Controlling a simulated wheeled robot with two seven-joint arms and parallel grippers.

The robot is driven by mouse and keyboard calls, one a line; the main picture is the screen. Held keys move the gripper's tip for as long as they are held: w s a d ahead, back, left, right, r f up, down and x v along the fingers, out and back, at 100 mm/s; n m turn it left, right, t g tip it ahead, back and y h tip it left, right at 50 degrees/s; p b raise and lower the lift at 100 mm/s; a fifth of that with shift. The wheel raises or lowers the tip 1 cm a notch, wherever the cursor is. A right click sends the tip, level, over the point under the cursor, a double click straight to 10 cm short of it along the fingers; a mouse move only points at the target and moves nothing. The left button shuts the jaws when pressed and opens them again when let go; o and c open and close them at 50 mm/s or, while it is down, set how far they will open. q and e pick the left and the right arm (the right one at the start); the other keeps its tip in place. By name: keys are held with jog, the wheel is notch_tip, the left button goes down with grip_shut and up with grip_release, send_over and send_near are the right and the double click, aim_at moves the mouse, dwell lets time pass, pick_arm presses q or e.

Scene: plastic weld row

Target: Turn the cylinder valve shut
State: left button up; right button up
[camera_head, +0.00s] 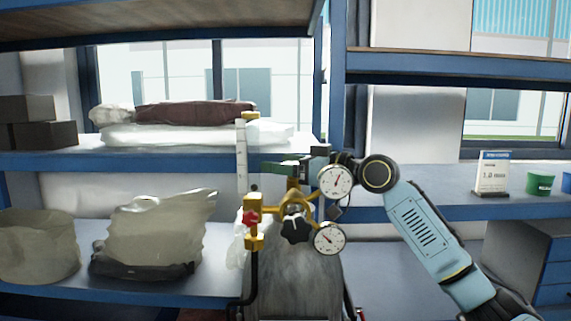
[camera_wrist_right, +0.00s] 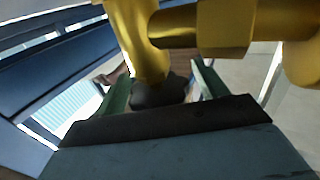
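A grey gas cylinder (camera_head: 300,285) stands upright in the middle of the head view. On it sits a brass valve and regulator (camera_head: 293,204) with two round white gauges (camera_head: 335,181), a black star knob (camera_head: 295,228) and a red knob (camera_head: 250,217). My right gripper (camera_head: 287,167) reaches in from the right, its green fingers at the top of the brass valve. In the right wrist view the fingers (camera_wrist_right: 162,90) stand apart on either side of a dark rounded knob (camera_wrist_right: 160,93), below the brass body (camera_wrist_right: 140,40). I cannot tell whether they touch it. My left gripper is not in view.
Blue shelves (camera_head: 160,162) stand behind, with wrapped bags (camera_head: 155,235) at the left and dark boxes (camera_head: 40,122). A white sign (camera_head: 493,172) and a green cup (camera_head: 540,184) stand on the right shelf. A clear upright tube (camera_head: 241,155) rises left of the valve.

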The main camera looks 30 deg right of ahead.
jog(key=shift+r, duration=0.1)
notch_tip(320, 180, up, 10)
jog(key=shift+f, duration=0.1)
dwell(0.5)
